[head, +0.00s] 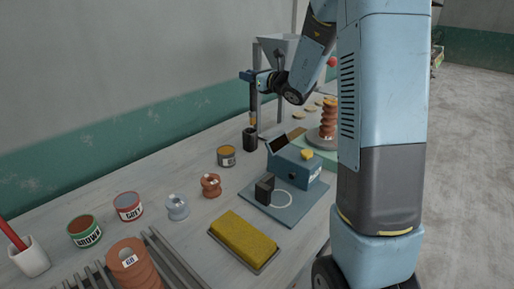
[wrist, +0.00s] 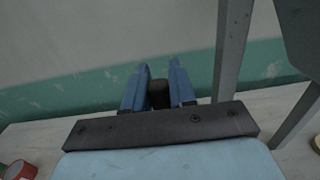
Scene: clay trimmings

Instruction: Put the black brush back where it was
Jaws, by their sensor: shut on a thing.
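My gripper (head: 249,77) is shut on the brush (head: 253,112), above the far part of the table. The brush hangs roughly upright, with an orange-tan part showing below the jaws. Its dark end (wrist: 159,96) shows between the two blue fingers in the wrist view. A small black cup (head: 250,140) stands on the table straight below the brush in the head view. The brush's lower end is close to the cup's rim; I cannot tell whether it is inside. The cup is hidden in the wrist view.
A grey hopper stand (head: 278,45) rises just right of my gripper; its leg (wrist: 232,50) is near in the wrist view. An orange-grey tin (head: 226,157) and a blue device (head: 295,168) stand nearby. Several tins and spools stand left, around a yellow sponge-like block (head: 243,240).

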